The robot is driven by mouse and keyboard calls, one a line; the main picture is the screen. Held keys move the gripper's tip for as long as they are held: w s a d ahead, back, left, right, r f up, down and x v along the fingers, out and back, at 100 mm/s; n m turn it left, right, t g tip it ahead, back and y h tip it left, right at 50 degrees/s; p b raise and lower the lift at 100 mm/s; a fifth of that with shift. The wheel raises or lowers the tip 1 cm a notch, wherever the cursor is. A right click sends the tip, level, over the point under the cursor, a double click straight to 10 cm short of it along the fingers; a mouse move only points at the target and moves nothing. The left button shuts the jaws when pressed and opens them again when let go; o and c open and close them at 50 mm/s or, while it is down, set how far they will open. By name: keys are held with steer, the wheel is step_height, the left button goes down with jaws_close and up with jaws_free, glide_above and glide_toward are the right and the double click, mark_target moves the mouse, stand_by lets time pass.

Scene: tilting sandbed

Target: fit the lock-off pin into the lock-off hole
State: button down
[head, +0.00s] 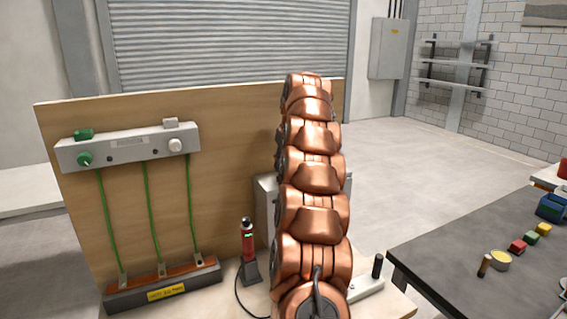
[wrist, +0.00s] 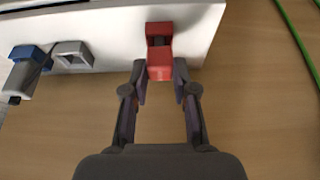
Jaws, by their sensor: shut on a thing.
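In the wrist view my gripper (wrist: 161,78) has its two fingertips closed on the sides of a red piece (wrist: 160,66). The red piece is at the edge of a white panel (wrist: 110,22). Behind it a second red part (wrist: 159,28) with a dark gap shows against the panel. I cannot tell whether either red part is the lock-off pin, and no lock-off hole can be made out. A blue and grey part (wrist: 28,68) and a square grey ring (wrist: 73,54) are to the left. In the head view my arm hides the gripper.
A wooden backboard (head: 235,125) carries a white box (head: 125,148) with green cables. A grey box (head: 265,205) is partly behind my arm. A red and black tool (head: 247,240) stands on the bench, and a white block with a black peg (head: 377,266) is at right.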

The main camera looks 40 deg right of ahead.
steer(key=shift+f+b, duration=0.5)
steer(key=shift+f, duration=0.2)
stand_by(0.4)
steer(key=shift+c, duration=1.8)
jaws_free()
steer(key=shift+r, duration=0.1)
steer(key=shift+r+p, duration=2.55)
steer(key=shift+r, duration=1.45)
